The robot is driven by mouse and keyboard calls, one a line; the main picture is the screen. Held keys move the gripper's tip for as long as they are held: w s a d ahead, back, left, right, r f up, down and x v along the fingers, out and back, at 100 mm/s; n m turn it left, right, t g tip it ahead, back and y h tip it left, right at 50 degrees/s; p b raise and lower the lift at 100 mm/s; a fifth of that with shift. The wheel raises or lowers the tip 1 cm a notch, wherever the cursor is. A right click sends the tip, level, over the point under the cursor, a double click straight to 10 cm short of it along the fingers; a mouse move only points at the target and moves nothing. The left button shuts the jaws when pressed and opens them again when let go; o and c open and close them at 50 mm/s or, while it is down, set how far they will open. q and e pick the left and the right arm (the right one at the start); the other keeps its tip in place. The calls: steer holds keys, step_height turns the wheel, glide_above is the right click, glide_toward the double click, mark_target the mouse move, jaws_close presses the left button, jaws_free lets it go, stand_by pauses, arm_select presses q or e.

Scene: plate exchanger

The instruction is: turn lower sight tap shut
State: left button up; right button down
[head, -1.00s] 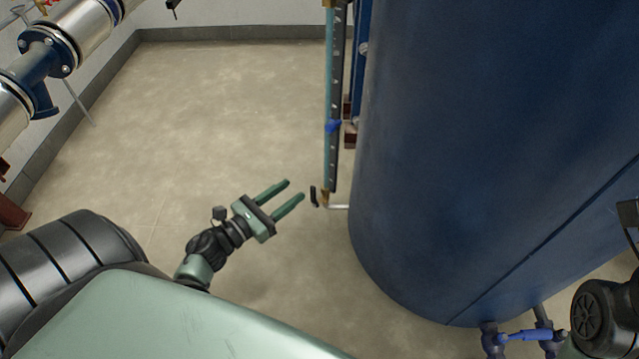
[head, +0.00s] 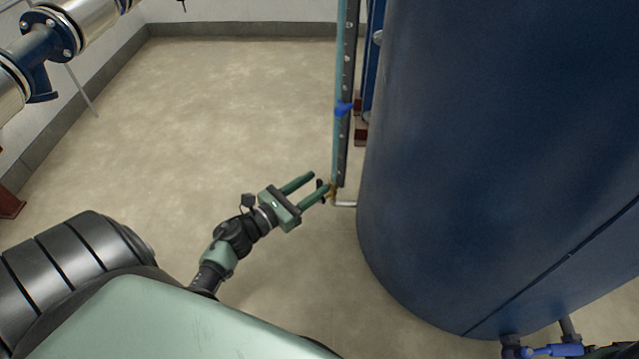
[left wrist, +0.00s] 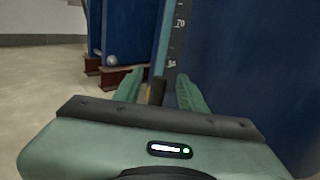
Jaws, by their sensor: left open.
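The lower sight tap (head: 333,190) is a small brass fitting with a dark lever, at the foot of the teal sight tube (head: 338,140) beside the blue tank. My left gripper (head: 321,181) is open, with its two green fingertips at the tap's lever. In the head view, one finger partly covers the tap. In the left wrist view, the left gripper (left wrist: 160,78) has a dark and brass piece of the tap (left wrist: 156,91) between its fingers. I cannot tell whether either finger touches it. My right gripper is not in view.
The large blue tank (head: 480,150) stands close to the right of the tap. A dark scale strip (head: 348,90) with white marks runs beside the tube, and a blue piece (head: 343,108) sits higher up. The floor (head: 220,110) to the left is clear.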

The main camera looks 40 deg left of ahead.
arm_select(q)
steer(key=shift+x, duration=1.2)
jaws_close()
stand_by(0.6)
